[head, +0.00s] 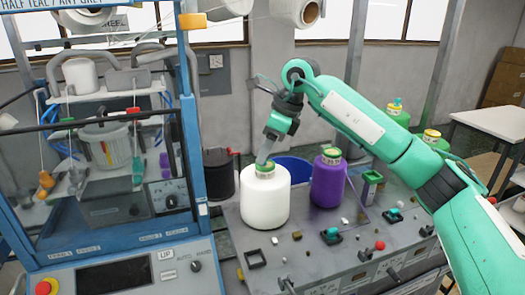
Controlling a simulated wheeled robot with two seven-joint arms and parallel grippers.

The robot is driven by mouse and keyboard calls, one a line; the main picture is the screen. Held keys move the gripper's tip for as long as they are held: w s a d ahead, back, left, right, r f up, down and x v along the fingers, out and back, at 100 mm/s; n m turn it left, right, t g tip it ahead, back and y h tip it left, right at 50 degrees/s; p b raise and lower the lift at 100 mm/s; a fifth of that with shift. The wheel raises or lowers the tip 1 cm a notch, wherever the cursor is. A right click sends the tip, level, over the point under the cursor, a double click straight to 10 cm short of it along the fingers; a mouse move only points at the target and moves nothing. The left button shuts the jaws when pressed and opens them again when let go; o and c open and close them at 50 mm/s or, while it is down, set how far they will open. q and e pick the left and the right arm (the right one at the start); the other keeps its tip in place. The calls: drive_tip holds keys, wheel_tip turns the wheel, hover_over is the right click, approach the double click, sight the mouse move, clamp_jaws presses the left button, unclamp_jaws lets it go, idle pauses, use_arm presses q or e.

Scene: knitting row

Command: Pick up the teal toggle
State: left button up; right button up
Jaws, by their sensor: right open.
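Small teal pieces sit on dark square bases on the grey worktop: one teal toggle-like piece (332,233) in front of the purple jar and another teal piece (396,213) further right. I cannot tell which one is the teal toggle. My right gripper (265,152) points down just above the green cap of the white jar (265,203). It is open, and I see nothing held in it. It is apart from both teal pieces, up and to their left. My left gripper is not in view.
A purple jar (328,185) stands right of the white jar, with a blue bin (293,171) behind. A blue-framed machine (187,130) fills the left. The worktop (300,258) carries small knobs, a red button (380,245) and front levers. A white table (493,122) stands at right.

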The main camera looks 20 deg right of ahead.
drive_tip(key=shift+a+f, duration=0.15)
drive_tip(key=shift+f, duration=0.2)
drive_tip(key=c, duration=0.9)
drive_tip(key=shift+r, duration=0.15)
drive_tip(key=shift+w+r+b, duration=0.1)
drive_tip(key=shift+r+b, duration=0.3)
drive_tip(key=shift+r, duration=0.2)
wheel_tip(320, 180, up, 19)
drive_tip(key=b, duration=0.4)
drive_tip(key=shift+f, duration=0.2)
